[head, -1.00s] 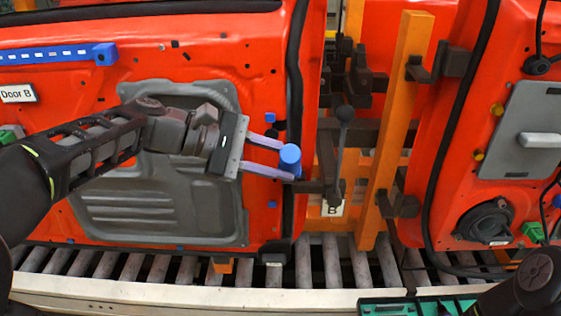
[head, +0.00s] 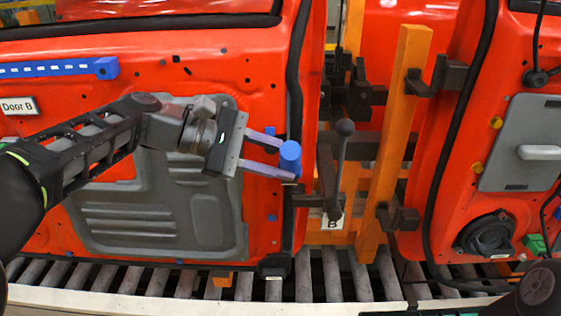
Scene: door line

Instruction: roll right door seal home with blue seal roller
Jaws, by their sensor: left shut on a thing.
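The blue seal roller (head: 289,158) is a short blue cylinder, held upright at the right edge of the left door. My left gripper (head: 280,158) is shut on it, with two pale fingers reaching in from the left. The right door seal (head: 294,90) is the black strip running down the right edge of the orange-red door marked Door B (head: 20,107). The roller is beside this strip at mid height; I cannot tell whether it touches. My right gripper is not in view; a dark part of my right arm shows at the bottom right.
An orange fixture post (head: 393,140) with dark clamps and a ball-ended lever (head: 343,130) stands between the doors. A second orange-red door with a grey panel (head: 522,145) is at right. A roller conveyor (head: 345,272) runs below. A blue slotted strip (head: 60,69) is on Door B.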

